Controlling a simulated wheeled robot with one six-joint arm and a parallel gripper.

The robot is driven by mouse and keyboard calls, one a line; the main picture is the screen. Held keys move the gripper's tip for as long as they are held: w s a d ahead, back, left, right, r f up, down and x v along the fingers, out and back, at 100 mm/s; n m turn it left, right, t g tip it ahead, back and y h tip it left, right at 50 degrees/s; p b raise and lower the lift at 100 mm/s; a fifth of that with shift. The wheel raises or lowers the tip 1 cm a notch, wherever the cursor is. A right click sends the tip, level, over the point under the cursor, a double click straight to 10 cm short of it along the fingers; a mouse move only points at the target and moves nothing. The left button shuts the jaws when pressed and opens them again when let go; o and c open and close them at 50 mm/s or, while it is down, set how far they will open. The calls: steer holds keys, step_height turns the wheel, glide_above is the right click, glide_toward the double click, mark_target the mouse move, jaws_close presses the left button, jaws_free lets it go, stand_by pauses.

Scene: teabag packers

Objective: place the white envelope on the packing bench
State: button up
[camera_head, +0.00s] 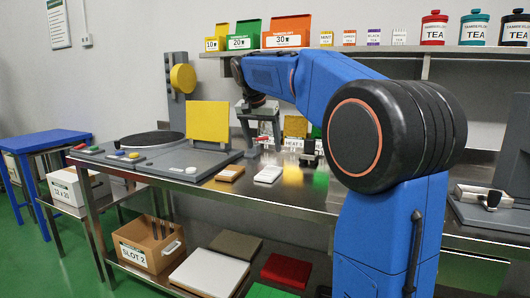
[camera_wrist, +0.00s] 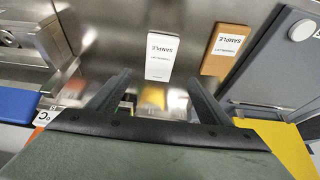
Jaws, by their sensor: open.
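A flat white envelope (camera_head: 268,174) labelled SAMPLE lies on the steel packing bench (camera_head: 300,196) near its front edge. It also shows in the wrist view (camera_wrist: 160,56), just beyond my fingertips. A flat brown envelope (camera_head: 230,173) lies to its left; in the wrist view the brown envelope (camera_wrist: 226,50) is to the right of the white one. My gripper (camera_head: 263,142) is open and empty. It is raised over the bench, behind the white envelope in the head view. In the wrist view its two fingers (camera_wrist: 160,84) stand apart with nothing between them.
A grey machine (camera_head: 190,160) with a yellow plate (camera_head: 207,121) occupies the bench's left part. A wall shelf (camera_head: 380,49) carries bins and tea tins above. Below are a SLOT 2 carton (camera_head: 148,244) and coloured flat boxes. Bare steel lies around the envelopes.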

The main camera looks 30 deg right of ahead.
steer(key=s+a+f+n+t+y, duration=0.1)
steer(key=s+a+f+n, duration=0.3)
steer(key=s, duration=0.6)
steer(key=s+a+f+n+y, duration=0.1)
steer(key=s+a+f+n, duration=0.1)
steer(key=s+a+f, duration=0.6)
steer(key=s+a+f+n, duration=0.1)
steer(key=s+f+n, duration=0.1)
steer(key=s+f, duration=0.5)
steer(key=s+f+n+t+y, duration=0.1)
steer(key=s+f+n, duration=0.1)
steer(key=s+f, duration=0.5)
steer(key=s, duration=0.5)
steer(key=shift+a+f+y, duration=0.3)
steer(key=shift+a, duration=0.05)
